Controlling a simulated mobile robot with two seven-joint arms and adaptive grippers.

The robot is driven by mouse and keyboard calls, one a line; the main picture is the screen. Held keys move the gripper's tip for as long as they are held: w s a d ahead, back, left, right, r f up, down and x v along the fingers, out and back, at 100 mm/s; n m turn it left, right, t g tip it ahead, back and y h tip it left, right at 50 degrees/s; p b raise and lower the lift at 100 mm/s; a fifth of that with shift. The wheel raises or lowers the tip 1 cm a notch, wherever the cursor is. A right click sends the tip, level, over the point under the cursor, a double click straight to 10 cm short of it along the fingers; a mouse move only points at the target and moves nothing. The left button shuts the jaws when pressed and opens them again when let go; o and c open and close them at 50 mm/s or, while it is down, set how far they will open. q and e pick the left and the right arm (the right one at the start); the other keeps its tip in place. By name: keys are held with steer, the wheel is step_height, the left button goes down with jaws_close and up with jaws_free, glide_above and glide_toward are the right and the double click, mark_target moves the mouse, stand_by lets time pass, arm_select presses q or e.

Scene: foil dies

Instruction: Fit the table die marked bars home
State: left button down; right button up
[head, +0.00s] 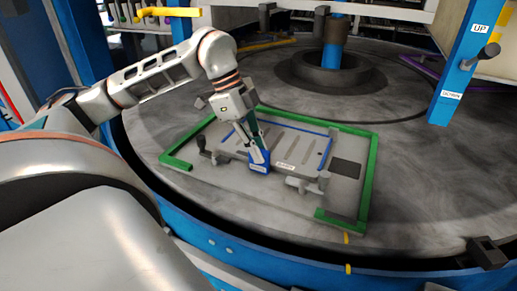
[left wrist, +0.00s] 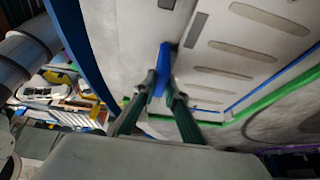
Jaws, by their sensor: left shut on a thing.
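The table die (head: 310,153) is a grey plate with several long bar-shaped slots and blue strips along its edges. It lies flat inside green corner rails (head: 349,210) on the round table. The die also shows in the left wrist view (left wrist: 215,58). A blue block (head: 259,168) stands at the die's near edge and looks joined to it. My left gripper (head: 258,155) points down and is shut on this block, which shows between the fingers in the left wrist view (left wrist: 161,68). The fingers hide part of the block. My right gripper is in neither view.
Grey clamps stand at the die's near left (head: 208,151) and near right (head: 303,184). A dark square (head: 345,168) lies right of the die. The round table (head: 420,190) is clear to the right. A blue post (head: 465,70) and a central column (head: 334,45) rise behind.

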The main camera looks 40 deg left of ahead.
arm_select(q)
steer(key=shift+f, duration=0.2)
steer(key=c, duration=2)
jaws_free()
steer(key=shift+f, duration=0.1)
steer(key=v, duration=1.2)
steer(key=shift+s, duration=0.1)
